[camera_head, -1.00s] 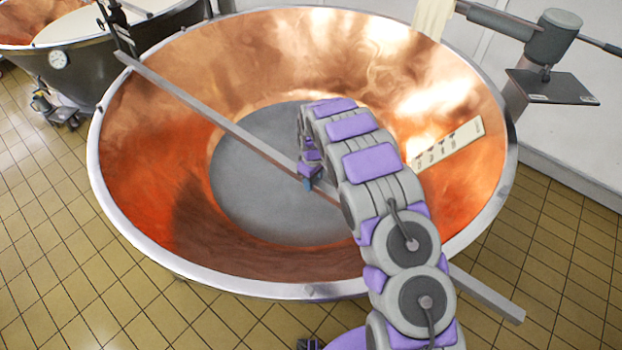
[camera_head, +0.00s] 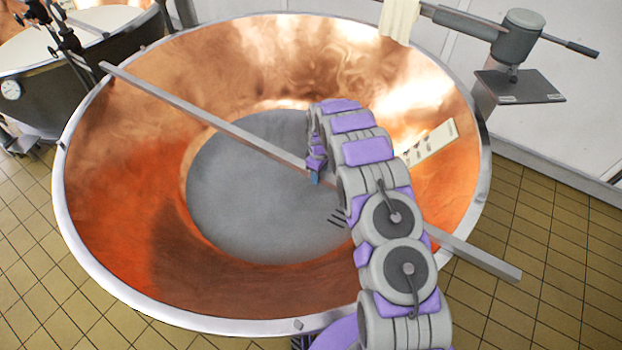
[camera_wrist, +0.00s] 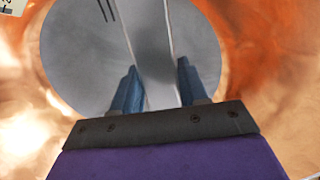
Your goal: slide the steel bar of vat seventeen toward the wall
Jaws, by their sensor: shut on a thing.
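The steel bar (camera_head: 205,118) lies across the wide copper vat (camera_head: 120,190), from the far left rim to past the near right rim, where its end (camera_head: 500,265) sticks out over the floor. My arm reaches over the right side of the vat. My gripper (camera_head: 314,177) is at the bar near the middle of the opening, partly hidden by the arm. In the wrist view the bar (camera_wrist: 150,50) runs between the two blue fingers of my gripper (camera_wrist: 157,92), which are shut on it.
A white plate with dark marks (camera_head: 432,145) lies against the vat's right inner wall. A cloth (camera_head: 399,20) hangs over the back rim. A grey jointed fixture with a flat plate (camera_head: 520,87) stands at the right, by the pale wall (camera_head: 570,130). Another vat (camera_head: 60,75) is at the upper left.

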